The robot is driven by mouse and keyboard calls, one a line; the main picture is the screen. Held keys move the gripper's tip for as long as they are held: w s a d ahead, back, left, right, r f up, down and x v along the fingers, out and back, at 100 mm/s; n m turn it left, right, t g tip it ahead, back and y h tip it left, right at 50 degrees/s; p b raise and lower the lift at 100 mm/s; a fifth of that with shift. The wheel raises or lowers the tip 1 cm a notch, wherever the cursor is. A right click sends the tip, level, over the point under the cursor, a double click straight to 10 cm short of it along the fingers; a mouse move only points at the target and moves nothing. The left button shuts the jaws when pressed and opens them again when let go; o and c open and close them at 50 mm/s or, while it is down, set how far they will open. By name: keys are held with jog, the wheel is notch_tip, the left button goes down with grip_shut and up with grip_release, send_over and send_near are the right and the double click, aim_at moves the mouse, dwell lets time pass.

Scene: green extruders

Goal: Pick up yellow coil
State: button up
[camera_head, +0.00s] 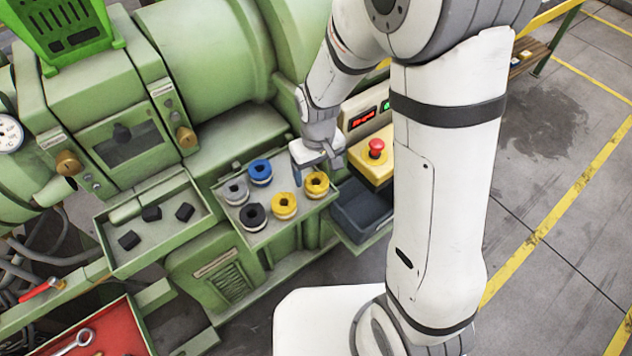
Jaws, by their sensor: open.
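Two yellow coils lie on a grey tray (278,228) on the green machine. One yellow coil (284,206) sits at the front middle, and the other yellow coil (316,184) sits at the right. A blue coil (260,172), a grey coil (236,192) and a black coil (253,216) lie on the same tray. My gripper (318,166) is open and hangs at the tray's back right, close to the right yellow coil. It appears empty. The exact gap between its fingers and that coil cannot be told.
A control box with a red button (376,146) stands just right of my gripper. A dark bin (362,208) sits below it. A green tray (158,228) with black pieces is at left. A red tray (98,334) holds a wrench.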

aim_at(317, 182)
jog(key=shift+s+f+p, duration=0.15)
jog(key=shift+f+p, duration=0.35)
jog(key=shift+f, duration=1.95)
jog(key=c, duration=1.1)
jog(key=shift+r, duration=0.15)
